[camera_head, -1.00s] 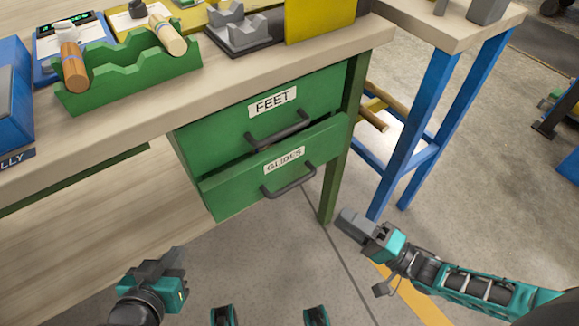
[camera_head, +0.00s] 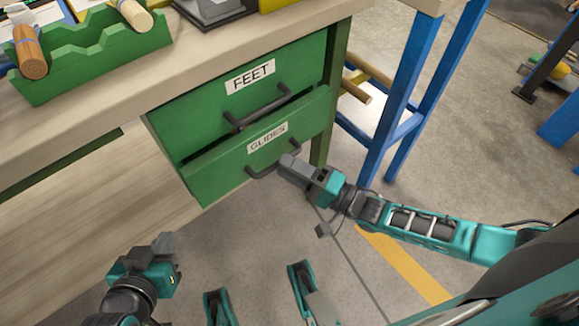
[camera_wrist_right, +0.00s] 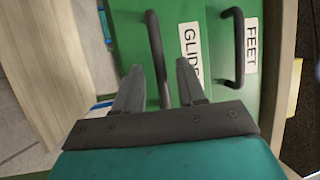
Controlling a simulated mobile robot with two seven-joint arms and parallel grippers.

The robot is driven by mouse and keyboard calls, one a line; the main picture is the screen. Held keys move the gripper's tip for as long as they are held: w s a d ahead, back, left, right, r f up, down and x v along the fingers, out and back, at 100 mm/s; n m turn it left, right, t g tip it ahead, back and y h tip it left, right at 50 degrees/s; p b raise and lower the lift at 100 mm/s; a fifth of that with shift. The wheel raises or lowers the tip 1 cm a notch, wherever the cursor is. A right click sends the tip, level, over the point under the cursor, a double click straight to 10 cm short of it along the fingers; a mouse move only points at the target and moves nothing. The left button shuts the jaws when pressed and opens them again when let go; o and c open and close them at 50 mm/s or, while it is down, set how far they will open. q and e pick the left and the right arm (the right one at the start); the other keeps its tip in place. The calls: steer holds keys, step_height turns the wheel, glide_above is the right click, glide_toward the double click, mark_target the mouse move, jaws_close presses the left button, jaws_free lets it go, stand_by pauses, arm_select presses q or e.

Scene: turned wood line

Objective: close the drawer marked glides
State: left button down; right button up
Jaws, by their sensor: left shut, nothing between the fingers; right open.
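The green drawer marked GLIDES (camera_head: 226,172) is the lower of two under the bench and stands slightly out from the frame. Its dark bar handle (camera_head: 262,172) is partly hidden by my right gripper (camera_head: 284,163) in the head view. In the right wrist view the glides handle (camera_wrist_right: 157,55) lies ahead, beyond and between the fingertips of my right gripper (camera_wrist_right: 160,75), which is open. Contact with the handle cannot be told. My left gripper (camera_head: 166,244) is shut and empty, low at the left, away from the drawers.
The FEET drawer (camera_head: 235,95) is directly above, with its own handle (camera_head: 258,110). A green bench leg (camera_head: 325,140) and a blue stand (camera_head: 408,95) are to the right. A green rack (camera_head: 85,52) with turned wood pieces sits on the bench top. Open floor lies in front.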

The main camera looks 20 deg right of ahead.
steer(key=shift+w+a, duration=0.15)
jaws_close()
stand_by(0.4)
